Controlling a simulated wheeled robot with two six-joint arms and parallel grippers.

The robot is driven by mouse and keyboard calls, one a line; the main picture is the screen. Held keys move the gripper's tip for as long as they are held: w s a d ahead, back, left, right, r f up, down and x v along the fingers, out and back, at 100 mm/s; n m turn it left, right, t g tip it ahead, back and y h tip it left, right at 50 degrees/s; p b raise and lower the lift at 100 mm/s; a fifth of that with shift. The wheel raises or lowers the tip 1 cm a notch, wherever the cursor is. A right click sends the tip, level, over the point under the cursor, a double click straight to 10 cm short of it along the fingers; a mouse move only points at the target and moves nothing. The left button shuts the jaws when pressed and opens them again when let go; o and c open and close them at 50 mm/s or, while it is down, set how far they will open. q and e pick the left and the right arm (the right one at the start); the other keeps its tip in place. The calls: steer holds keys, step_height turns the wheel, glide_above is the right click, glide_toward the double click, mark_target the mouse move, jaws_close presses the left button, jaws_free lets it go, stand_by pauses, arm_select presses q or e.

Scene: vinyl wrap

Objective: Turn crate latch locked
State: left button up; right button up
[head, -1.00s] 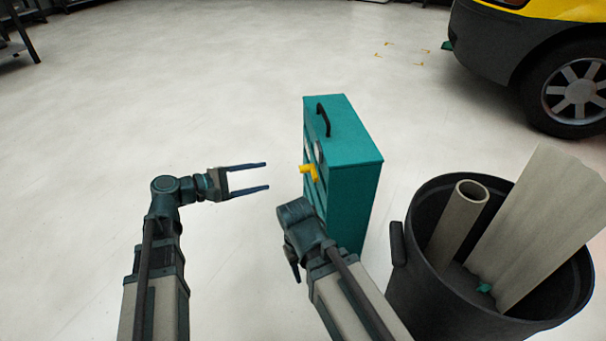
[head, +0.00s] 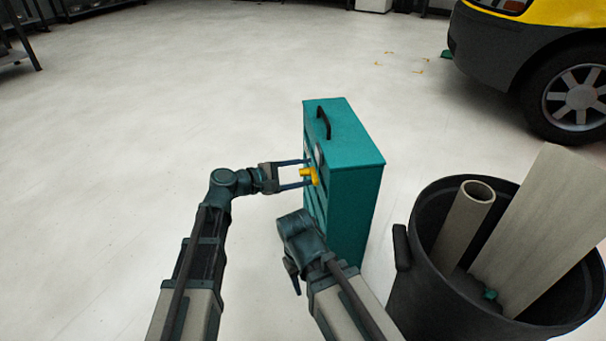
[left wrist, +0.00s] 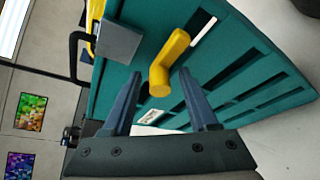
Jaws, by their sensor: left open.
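The teal crate (head: 345,195) stands upright on the floor, with a black handle on top. Its yellow latch (head: 308,174) sticks out from the slatted side that faces left. In the left wrist view the latch (left wrist: 168,62) is a bent yellow lever, just beyond and between the fingertips. My left gripper (head: 308,173) is open at the latch, with a finger on either side; I cannot tell if either touches it. The left wrist view shows the open fingers (left wrist: 160,95) too. My right gripper (head: 292,273) hangs low in front of the crate, its fingers mostly hidden by its own arm.
A black bin (head: 415,290) with a cardboard tube (head: 463,220) and a pale board (head: 540,235) stands right of the crate. A yellow and black car (head: 500,50) is at the back right. A grey block (left wrist: 120,40) shows near the latch. The floor to the left is clear.

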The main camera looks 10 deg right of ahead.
arm_select(q)
jaws_close()
stand_by(0.4)
